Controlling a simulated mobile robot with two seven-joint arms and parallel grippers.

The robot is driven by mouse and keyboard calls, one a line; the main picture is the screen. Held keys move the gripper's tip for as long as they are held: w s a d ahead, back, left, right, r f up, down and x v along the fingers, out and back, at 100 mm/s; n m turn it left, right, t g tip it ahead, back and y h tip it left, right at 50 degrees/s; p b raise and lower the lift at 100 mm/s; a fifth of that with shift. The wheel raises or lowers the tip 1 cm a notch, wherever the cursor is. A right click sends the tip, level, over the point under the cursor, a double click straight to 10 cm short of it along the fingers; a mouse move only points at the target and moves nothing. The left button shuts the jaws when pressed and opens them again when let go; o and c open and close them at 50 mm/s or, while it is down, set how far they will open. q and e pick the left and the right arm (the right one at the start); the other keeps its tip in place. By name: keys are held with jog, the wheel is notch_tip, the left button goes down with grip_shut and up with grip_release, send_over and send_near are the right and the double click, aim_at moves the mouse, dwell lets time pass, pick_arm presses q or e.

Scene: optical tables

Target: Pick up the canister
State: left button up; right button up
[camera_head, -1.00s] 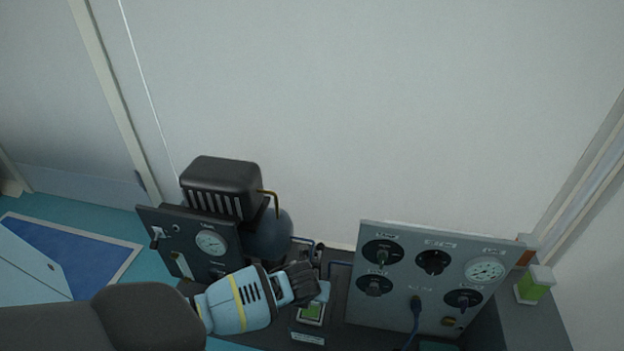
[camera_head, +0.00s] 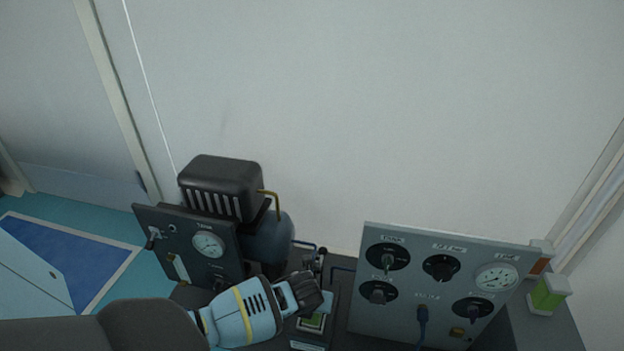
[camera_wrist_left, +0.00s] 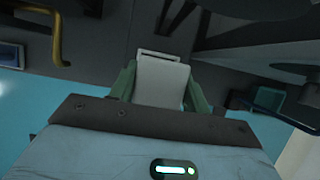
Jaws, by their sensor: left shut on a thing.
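My left gripper (camera_head: 326,302) comes in from the lower left in the head view, low over the dark bench beside a small device with a green face (camera_head: 311,323). In the left wrist view its two green fingers (camera_wrist_left: 160,85) are shut on a pale grey-white block-like object (camera_wrist_left: 161,80), which I take to be the canister. Its lower part is hidden by the gripper body. In the head view the held object is mostly hidden by the gripper. My right gripper is not in view.
A grey panel with knobs and a gauge (camera_head: 432,284) stands right of the gripper. A dark gauge panel (camera_head: 190,240) and a black finned compressor (camera_head: 222,187) stand to its left. A green block-like container (camera_head: 548,294) and an orange one (camera_head: 540,260) sit at far right.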

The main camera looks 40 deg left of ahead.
pick_arm(q)
jog(key=shift+c, duration=0.9)
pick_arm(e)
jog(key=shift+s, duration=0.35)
pick_arm(q)
jog(key=shift+r, duration=0.1)
